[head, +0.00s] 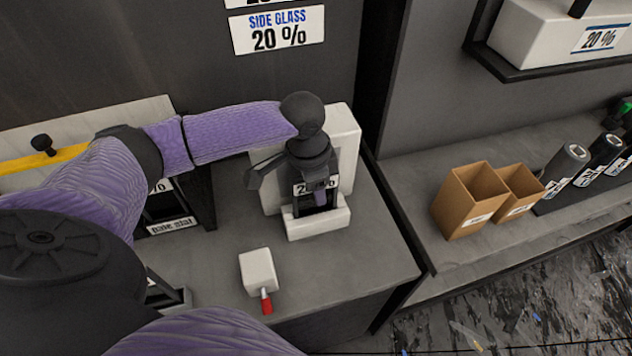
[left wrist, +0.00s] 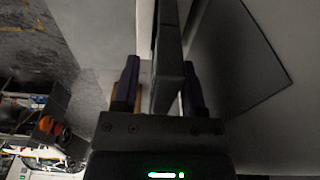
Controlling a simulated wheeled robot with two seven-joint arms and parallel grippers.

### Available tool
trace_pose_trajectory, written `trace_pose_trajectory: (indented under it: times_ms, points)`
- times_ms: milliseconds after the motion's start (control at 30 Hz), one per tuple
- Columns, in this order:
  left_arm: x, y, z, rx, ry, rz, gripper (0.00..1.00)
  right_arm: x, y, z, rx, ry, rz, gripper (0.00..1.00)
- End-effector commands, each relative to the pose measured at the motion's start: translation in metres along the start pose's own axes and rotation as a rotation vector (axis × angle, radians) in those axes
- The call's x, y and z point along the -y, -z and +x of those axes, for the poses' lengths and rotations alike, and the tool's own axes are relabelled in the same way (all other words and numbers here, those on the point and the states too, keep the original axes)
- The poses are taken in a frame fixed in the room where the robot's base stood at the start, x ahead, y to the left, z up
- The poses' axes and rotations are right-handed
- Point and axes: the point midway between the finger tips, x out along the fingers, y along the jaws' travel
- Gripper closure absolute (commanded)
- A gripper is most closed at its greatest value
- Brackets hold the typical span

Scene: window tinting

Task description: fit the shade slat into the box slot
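The dark shade slat (head: 308,204) stands upright at a white box (head: 318,224) on the grey bench, its lower end behind the box's front wall. A "20 %" label shows on its face, partly covered. In the left wrist view the grey slat (left wrist: 168,75) lies between the two fingers of my left gripper (left wrist: 161,68). A gap shows between slat and left finger; the right finger is close against or touching it. How deep the slat sits is hidden. My right gripper is out of view.
A small white block (head: 257,270) with a red-tipped pin lies in front of the box. A dark stand labelled "pale slat" (head: 172,226) is at the left. Cardboard boxes (head: 470,205) and dark cylinders (head: 566,165) stand on the right bench.

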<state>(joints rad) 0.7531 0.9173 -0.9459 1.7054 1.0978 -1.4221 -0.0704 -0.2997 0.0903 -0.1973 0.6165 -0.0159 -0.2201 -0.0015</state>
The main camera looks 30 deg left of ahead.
Motion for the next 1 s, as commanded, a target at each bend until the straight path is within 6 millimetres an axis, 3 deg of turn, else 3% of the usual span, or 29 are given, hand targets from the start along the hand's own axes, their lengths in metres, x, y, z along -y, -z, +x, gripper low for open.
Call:
trace_pose_trajectory:
  times_ms: [300,700,833,1000]
  points:
    - [0.0,0.001,-0.005,-0.002,0.001,0.001,0.45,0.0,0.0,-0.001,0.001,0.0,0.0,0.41]
    - [0.001,0.001,-0.107,-0.003,0.003,-0.001,0.45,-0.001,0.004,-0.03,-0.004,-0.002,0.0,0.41]
    - [0.0,0.001,-0.121,-0.001,0.001,-0.001,0.45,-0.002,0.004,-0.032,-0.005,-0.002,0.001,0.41]
    - [0.0,0.001,-0.123,-0.001,0.0,-0.001,0.45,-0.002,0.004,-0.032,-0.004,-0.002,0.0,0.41]
